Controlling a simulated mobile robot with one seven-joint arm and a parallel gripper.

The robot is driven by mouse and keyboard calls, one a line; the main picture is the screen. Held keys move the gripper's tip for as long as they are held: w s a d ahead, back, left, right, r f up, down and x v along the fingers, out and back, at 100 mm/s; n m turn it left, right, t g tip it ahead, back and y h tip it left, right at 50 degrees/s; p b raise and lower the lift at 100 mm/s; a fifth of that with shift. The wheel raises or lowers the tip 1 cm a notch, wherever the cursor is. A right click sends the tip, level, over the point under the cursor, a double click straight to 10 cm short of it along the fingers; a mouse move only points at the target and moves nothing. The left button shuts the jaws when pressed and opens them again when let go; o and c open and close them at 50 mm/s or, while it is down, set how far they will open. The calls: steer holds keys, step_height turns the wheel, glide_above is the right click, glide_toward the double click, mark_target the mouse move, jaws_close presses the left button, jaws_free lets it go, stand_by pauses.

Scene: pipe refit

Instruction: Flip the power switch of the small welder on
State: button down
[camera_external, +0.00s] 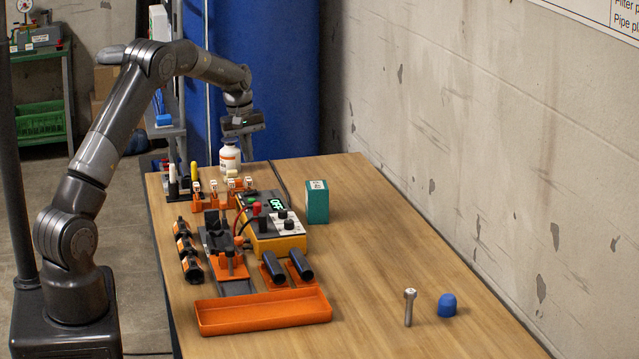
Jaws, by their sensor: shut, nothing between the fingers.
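The small welder (289,244) is a yellow and black box near the middle of the bench. Its top carries a lit green display (276,201), whose text looks like "OFF", along with dark knobs and red and black terminals. I cannot make out which part is the power switch or how it is set. My gripper (246,153) is shut and empty. It points down over the far end of the bench, beyond the welder and apart from it. A white bottle (230,157) stands just left of the gripper in the picture.
An orange tray (262,314) lies in front. Black clamps (188,248), a fixture with dark pipes (301,264) and orange-based parts surround the welder. A teal box (317,203) stands to its right. A bolt (409,307) and blue cap (447,306) stand right; wood between is clear.

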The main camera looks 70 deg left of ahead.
mark_target(254, 191)
steer(key=f, duration=0.5)
steer(key=w+f, duration=0.1)
steer(key=f, duration=0.2)
steer(key=shift+w+f, duration=0.1)
steer(key=shift+f, duration=0.1)
steer(key=shift+w+f+g, duration=0.2)
steer(key=shift+f+g, duration=0.15)
steer(key=shift+g, duration=0.05)
steer(key=shift+s, duration=0.2)
